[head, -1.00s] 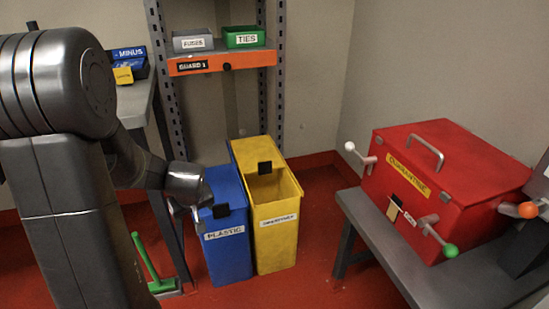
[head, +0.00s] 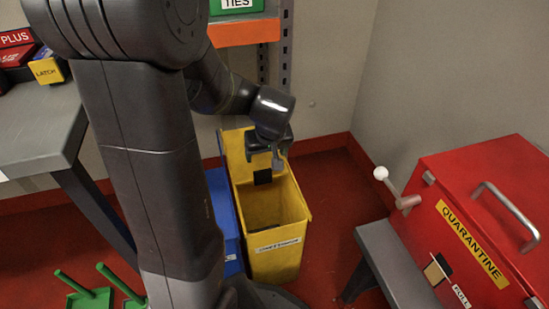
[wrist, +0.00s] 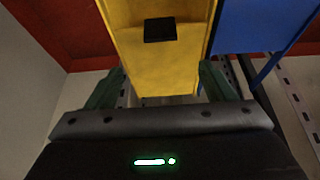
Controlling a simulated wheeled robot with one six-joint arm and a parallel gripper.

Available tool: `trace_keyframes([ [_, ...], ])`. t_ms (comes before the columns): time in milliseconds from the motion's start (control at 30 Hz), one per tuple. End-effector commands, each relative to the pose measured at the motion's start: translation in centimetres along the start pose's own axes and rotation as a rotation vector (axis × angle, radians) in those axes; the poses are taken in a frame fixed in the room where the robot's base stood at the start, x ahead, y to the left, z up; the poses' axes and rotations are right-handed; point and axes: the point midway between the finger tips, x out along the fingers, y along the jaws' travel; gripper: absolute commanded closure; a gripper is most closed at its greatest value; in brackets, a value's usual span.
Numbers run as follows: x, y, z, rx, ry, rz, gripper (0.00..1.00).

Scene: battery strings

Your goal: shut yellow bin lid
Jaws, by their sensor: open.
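The yellow bin (head: 277,262) stands on the red floor with a white label on its front. Its lid (head: 238,150) stands raised at the back, so the bin's opening shows. A black square patch (head: 263,177) is on the lid; it also shows in the wrist view (wrist: 160,29). My gripper (head: 278,160) is above the bin, close to the raised lid and overlapping its right part in the head view. In the wrist view its green fingers (wrist: 160,85) are spread apart with nothing between them, and the yellow lid lies beyond. I cannot tell whether they touch it.
The blue bin (head: 221,205) stands close against the yellow bin's left side, partly hidden by my arm. The shelf post (head: 286,45) rises behind. A bench with a red quarantine box (head: 450,215) and its white-knobbed lever (head: 381,173) is at the right. Green-handled tools (head: 90,298) are lower left.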

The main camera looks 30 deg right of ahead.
Motion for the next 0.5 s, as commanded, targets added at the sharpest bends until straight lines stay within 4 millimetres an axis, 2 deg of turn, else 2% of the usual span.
trace_keyframes([
  [167,2.1,0.0,0.1,-0.001,-0.003,-0.001,0.24],
  [500,9.4,0.0,0.2,-0.001,-0.003,-0.001,0.24],
])
